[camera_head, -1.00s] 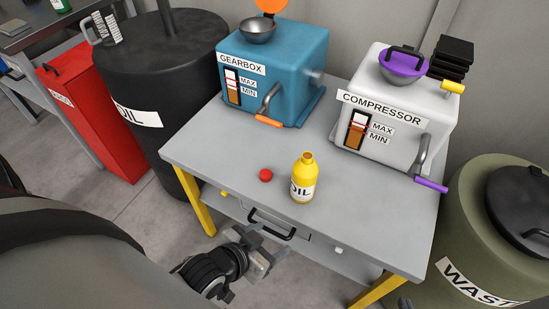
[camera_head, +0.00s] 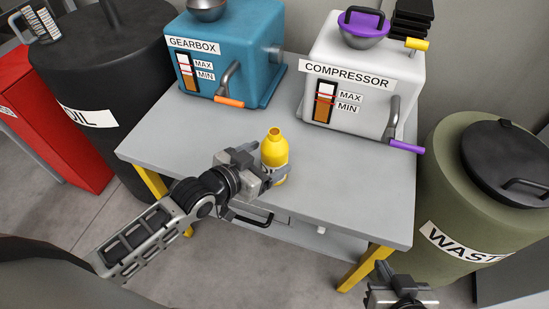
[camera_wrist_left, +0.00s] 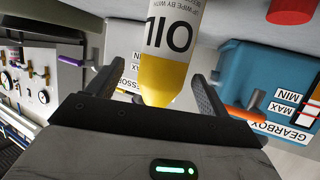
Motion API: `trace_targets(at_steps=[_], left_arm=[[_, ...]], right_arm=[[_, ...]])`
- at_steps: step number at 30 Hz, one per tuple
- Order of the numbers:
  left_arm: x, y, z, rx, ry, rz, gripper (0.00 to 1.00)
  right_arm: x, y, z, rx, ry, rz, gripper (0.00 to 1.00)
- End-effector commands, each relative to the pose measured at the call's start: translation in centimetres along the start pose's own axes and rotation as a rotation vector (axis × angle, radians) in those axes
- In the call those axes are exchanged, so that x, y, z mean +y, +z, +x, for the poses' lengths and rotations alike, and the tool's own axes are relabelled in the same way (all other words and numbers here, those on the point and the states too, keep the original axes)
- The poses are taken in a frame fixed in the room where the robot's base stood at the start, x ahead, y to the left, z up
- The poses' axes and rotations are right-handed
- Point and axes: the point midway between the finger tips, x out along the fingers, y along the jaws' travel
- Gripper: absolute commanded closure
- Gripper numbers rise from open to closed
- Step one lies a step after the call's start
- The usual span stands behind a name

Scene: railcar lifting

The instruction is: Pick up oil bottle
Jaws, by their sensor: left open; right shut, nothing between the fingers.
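The yellow oil bottle (camera_head: 274,150) stands upright and uncapped near the front edge of the grey table. Its white label, reading OIL, shows in the left wrist view (camera_wrist_left: 172,30). My left gripper (camera_head: 268,174) is at the bottle, its fingers open on either side of it. In the left wrist view the bottle shows between the two spread fingers; contact is not clear. The red cap (camera_wrist_left: 291,10) shows at the top right of that view and is hidden in the head view. My right gripper (camera_head: 398,285) is low at the bottom edge, shut and empty.
The blue gearbox (camera_head: 225,55) and white compressor (camera_head: 360,80) stand at the back of the table (camera_head: 350,165). A black oil drum (camera_head: 105,60) stands left, a green waste drum (camera_head: 450,190) right. The table's right front is clear.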

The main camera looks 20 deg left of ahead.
Motion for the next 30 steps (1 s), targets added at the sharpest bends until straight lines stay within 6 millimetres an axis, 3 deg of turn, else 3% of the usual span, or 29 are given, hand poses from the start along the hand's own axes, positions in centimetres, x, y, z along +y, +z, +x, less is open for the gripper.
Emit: trace_targets(at_steps=[5, 13, 22, 23, 29, 30], left_arm=[[-0.1, -0.1, 1.2, 0.001, 0.0, -0.001, 0.21], [-0.4, -0.3, 5.1, 0.001, 0.0, 0.0, 0.21], [-0.4, -0.3, 5.6, 0.0, 0.0, 0.0, 0.21], [-0.4, -0.3, 5.6, 0.0, 0.0, 0.0, 0.23], [-0.5, -0.3, 5.6, 0.0, 0.0, 0.0, 0.78], [-0.5, -0.5, 5.6, 0.003, 0.0, 0.0, 0.78]], right_arm=[[0.0, -0.3, 0.0, 0.005, 0.0, -0.001, 1.0], [0.1, -0.4, 0.1, 0.01, 0.001, -0.003, 1.0], [0.1, -0.4, 0.1, 0.01, 0.001, -0.005, 1.0], [0.1, -0.4, 0.1, 0.01, 0.001, -0.005, 1.0], [0.1, -0.3, 0.1, 0.008, 0.001, -0.005, 1.0], [0.1, -0.3, 0.1, 0.007, 0.001, -0.005, 1.0]])
